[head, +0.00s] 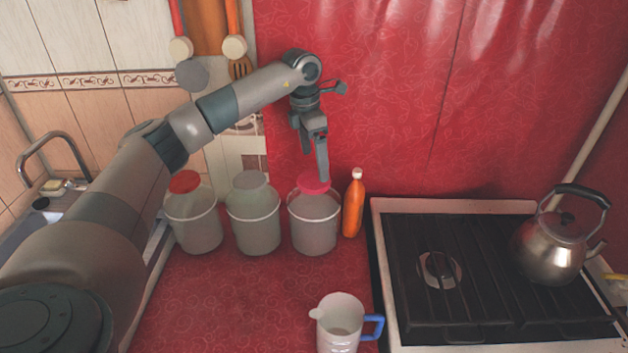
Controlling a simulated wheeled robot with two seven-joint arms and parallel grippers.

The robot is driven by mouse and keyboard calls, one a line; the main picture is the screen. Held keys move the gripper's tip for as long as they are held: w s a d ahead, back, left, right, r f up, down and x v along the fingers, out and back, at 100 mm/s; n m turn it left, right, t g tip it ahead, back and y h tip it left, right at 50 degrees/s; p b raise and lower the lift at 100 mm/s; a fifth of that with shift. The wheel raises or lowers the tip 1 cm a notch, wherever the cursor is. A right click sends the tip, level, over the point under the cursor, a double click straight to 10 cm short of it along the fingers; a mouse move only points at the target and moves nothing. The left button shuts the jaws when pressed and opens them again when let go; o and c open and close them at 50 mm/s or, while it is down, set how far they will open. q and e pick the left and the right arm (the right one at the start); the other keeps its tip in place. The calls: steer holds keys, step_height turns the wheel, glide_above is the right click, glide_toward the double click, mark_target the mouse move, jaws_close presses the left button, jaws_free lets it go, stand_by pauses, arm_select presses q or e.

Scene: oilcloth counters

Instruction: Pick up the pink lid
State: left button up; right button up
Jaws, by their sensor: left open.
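The pink lid (308,184) is on top of the rightmost of three translucent jars, in the head view. That jar (314,226) stands upright on the red counter, beside the orange bottle. My left gripper (319,172) reaches in from the upper left and points down at the lid. Its jaws are open, and the fingertips overlap the lid in the picture. I cannot tell whether they touch it. The finger hides part of the lid. My right gripper is not in view.
A jar with a red lid (184,182) and one with a grey lid (250,180) stand to the left. An orange bottle (353,207) is close on the right. A measuring jug (340,325) stands in front. A stove (400,270) with a kettle (553,248) is at right.

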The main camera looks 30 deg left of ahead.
mark_target(314, 179)
arm_select(q)
steer(key=shift+s+f+p, duration=0.15)
steer(key=shift+f+p, duration=0.25)
steer(key=shift+p, duration=0.05)
step_height(314, 179, down, 4)
steer(key=shift+s+r+p, duration=0.15)
steer(key=shift+r+p, duration=0.05)
steer(key=shift+p, duration=0.95)
steer(key=shift+f, duration=0.4)
steer(key=c, duration=1.1)
